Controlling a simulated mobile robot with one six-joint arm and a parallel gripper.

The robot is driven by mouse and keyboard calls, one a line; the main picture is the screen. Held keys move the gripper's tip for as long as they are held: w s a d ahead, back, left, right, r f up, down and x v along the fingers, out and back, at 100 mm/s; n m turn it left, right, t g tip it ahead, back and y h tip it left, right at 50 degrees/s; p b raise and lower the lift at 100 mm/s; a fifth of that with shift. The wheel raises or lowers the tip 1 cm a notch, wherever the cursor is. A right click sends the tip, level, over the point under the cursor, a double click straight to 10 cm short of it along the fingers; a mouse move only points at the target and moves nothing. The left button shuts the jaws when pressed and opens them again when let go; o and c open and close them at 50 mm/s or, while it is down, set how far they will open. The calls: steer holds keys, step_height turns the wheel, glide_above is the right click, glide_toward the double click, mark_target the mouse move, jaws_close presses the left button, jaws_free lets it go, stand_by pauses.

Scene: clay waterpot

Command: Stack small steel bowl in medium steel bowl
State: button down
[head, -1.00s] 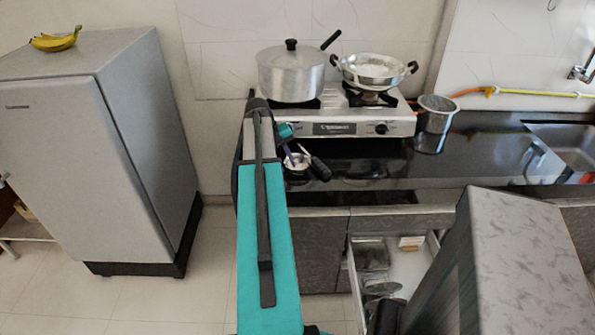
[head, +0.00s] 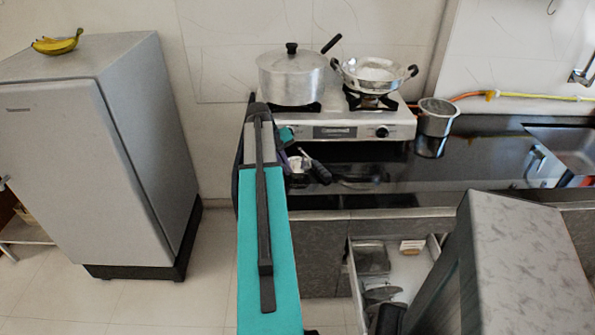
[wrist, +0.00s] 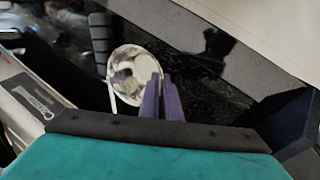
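The small steel bowl (head: 299,166) is at the counter's left end, below the stove, and shows as a round, shiny bowl in the wrist view (wrist: 124,72). My gripper (wrist: 161,78) has two purple fingers close together at the bowl's right rim. The rim appears pinched between them. In the head view, my teal arm and the gripper parts hide some of the bowl. Whether the bowl touches the counter is unclear. I cannot pick out a medium steel bowl with certainty.
A black handle (head: 320,172) lies beside the bowl. The stove (head: 345,130) carries a lidded pot (head: 291,78) and a two-handled pan (head: 374,78). A steel tumbler (head: 436,120) stands to the right. An open drawer (head: 405,285) with dishes sits below. The counter's right-middle is clear.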

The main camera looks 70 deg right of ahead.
stand_by(0.3)
steer(key=shift+r+b, duration=0.45)
steer(key=shift+r, duration=1.05)
steer(key=shift+a+r, duration=0.15)
steer(key=shift+r, duration=0.05)
steer(key=s+a+b, duration=0.1)
steer(key=s+a, duration=0.1)
steer(key=a, duration=0.5)
steer(key=s+a+r+b, duration=0.1)
steer(key=s+a, duration=0.1)
steer(key=a, duration=0.6)
steer(key=shift+s+r, duration=0.2)
steer(key=shift+r, duration=0.05)
steer(key=shift+w, duration=0.1)
